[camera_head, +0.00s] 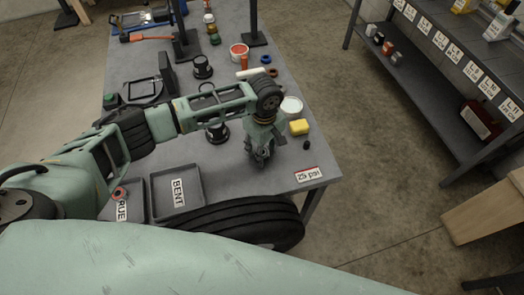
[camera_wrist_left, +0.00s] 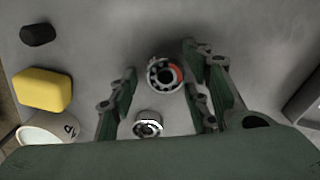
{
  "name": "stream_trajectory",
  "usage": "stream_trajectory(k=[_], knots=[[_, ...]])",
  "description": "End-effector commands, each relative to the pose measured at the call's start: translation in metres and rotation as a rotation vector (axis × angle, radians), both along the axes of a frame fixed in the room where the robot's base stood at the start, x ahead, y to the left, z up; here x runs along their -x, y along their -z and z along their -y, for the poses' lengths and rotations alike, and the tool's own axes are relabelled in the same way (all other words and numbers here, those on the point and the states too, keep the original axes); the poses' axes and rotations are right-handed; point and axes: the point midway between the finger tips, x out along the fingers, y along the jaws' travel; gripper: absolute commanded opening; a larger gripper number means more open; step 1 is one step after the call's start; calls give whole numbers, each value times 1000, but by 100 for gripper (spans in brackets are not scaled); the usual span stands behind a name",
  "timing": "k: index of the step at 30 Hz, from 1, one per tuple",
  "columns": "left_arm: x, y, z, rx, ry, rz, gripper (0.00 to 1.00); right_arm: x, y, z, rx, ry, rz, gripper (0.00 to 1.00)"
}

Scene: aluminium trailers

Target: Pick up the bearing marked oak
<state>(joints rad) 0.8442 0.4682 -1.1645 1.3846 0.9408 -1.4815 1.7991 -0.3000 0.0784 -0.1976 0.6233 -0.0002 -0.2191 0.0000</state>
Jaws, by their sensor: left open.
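My left gripper (camera_head: 262,157) is open and points down over the grey workbench near its front right part. In the left wrist view its fingers (camera_wrist_left: 163,66) stand on either side of a round metal bearing (camera_wrist_left: 165,76) with an orange-red mark on its right side. A second, smaller-looking bearing (camera_wrist_left: 147,124) lies nearer the palm, also between the fingers. Nothing is visibly gripped. I cannot read an oak mark on either bearing. In the head view the gripper hides the bearings. My right gripper is not in view.
A yellow block (camera_head: 299,127), a white cup (camera_head: 291,106) and a small dark piece (camera_head: 306,145) stand right of the gripper. A tray labelled BENT (camera_head: 178,191) lies left. Black round parts (camera_head: 217,133) stand behind. The bench's right edge is close.

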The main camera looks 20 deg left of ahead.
Motion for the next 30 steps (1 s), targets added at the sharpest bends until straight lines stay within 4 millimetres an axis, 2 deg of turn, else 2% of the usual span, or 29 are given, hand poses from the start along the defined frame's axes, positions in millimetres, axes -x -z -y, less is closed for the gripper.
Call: stream_trajectory(k=[3,6,21,30], knots=[[0,1,0,1,1,1,45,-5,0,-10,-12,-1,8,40],[0,1,0,1,1,1,45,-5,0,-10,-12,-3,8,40],[0,1,0,1,1,1,1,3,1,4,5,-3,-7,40],[-1,-1,0,1,1,2,0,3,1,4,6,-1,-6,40]])
